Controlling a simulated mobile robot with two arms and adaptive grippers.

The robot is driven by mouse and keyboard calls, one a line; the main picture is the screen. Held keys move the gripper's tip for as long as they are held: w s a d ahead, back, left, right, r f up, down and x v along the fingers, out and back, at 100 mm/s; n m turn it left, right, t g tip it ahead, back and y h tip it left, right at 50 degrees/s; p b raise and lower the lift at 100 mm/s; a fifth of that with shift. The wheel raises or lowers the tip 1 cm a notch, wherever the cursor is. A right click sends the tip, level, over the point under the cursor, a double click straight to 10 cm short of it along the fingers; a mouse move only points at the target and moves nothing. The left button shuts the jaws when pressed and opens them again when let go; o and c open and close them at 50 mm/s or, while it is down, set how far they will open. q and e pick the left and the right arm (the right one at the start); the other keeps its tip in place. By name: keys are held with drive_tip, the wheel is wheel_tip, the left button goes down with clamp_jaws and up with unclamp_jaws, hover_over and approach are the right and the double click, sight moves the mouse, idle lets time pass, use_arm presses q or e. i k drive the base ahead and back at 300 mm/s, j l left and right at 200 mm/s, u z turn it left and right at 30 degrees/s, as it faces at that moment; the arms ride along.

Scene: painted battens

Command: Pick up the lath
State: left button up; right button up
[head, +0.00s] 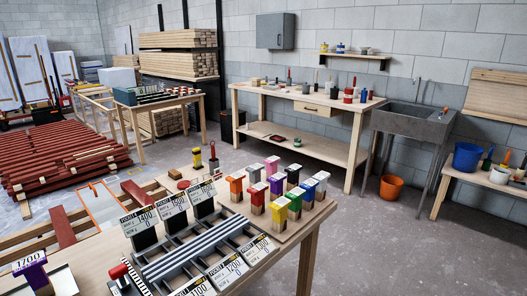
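Several long thin pieces are in view, and I cannot tell which one is the lath. Dark and light striped strips (197,247) lie in a dark rack on the near wooden table (290,246), between two rows of white number cards (174,197). A large stack of red-brown battens (55,160) lies at the left, with a pale strip (95,155) across it. Neither of my grippers is in view.
Several colour-topped blocks (254,202) stand on a board right of the cards. A purple block labelled 1700 (30,272) is at the lower left. A workbench (300,98), a grey sink (412,120) and an orange bucket (391,187) stand behind.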

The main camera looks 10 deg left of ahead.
sight(94, 155)
drive_tip(key=i+l+z, duration=0.25)
drive_tip(key=z, duration=0.15)
drive_tip(key=i+z, duration=0.75)
drive_tip(key=i+l, duration=0.1)
drive_tip(key=i, duration=1.75)
drive_tip(key=i+u, duration=0.4)
drive_tip(key=i+l+u, duration=0.15)
drive_tip(key=i+u, duration=0.2)
drive_tip(key=i, duration=0.3)
drive_tip(key=i+l+u, duration=0.25)
drive_tip(key=i+u, duration=0.15)
drive_tip(key=i+j+u, duration=0.2)
drive_tip(key=i+u, duration=1.35)
drive_tip(key=i, duration=0.8)
drive_tip(key=i+l+u, duration=0.1)
drive_tip(key=i, duration=0.85)
drive_tip(key=i+u, duration=0.25)
drive_tip(key=i, duration=1.8)
drive_tip(key=i+j, duration=0.8)
drive_tip(key=i, duration=0.15)
